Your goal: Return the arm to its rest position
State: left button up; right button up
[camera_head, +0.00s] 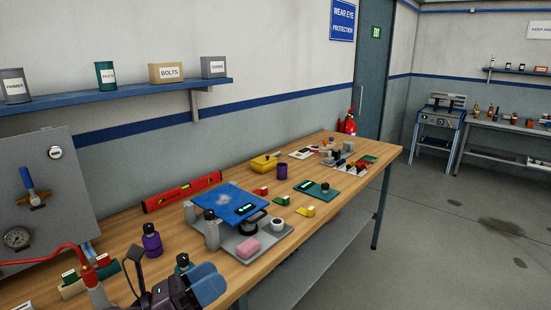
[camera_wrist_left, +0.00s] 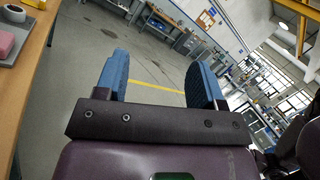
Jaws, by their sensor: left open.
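My left gripper (camera_head: 206,284) shows at the bottom of the head view, with two blue finger pads on a dark wrist. It is in front of the workbench's near edge, beside the wooden top (camera_head: 330,210). In the left wrist view my left gripper (camera_wrist_left: 158,78) has its two blue fingers spread wide apart. Nothing is between them, only the grey floor (camera_wrist_left: 150,65) and a yellow line beyond. My right gripper does not show in either view.
The bench carries a blue plate (camera_head: 225,203) on a grey fixture, a pink block (camera_head: 247,249), a purple bottle (camera_head: 152,240) and a red level (camera_head: 181,190). A grey panel (camera_head: 45,185) stands at the left. Open floor (camera_head: 450,240) lies right of the bench.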

pick_arm(q)
jog(key=s+a+f+n+t+y, duration=0.1)
jog(key=a+f+n+y, duration=0.2)
jog(key=a+n+y, duration=0.5)
jog(key=s+a+f+n+t+y, duration=0.1)
jog(key=a+f+n+t+y, duration=0.3)
jog(key=n, duration=0.8)
jog(key=s+a+f+n+g+y, duration=0.1)
jog(key=a+f+n+y, duration=0.15)
jog(key=n+y, duration=0.6)
jog(key=s+a+f+n+g+h, duration=0.1)
jog(key=s+f+n+g, duration=0.55)
jog(key=s, duration=0.35)
jog(key=s+a+f+n+g+h, duration=0.1)
jog(key=s+f+n+g+h, duration=0.1)
jog(key=s+f+n+g, duration=0.45)
jog(key=w+f+t, duration=0.4)
jog(key=f+t, duration=0.4)
jog(key=t, duration=0.1)
jog(key=shift+w+d, duration=0.2)
jog(key=shift+w, duration=0.15)
jog(key=shift+m, duration=0.25)
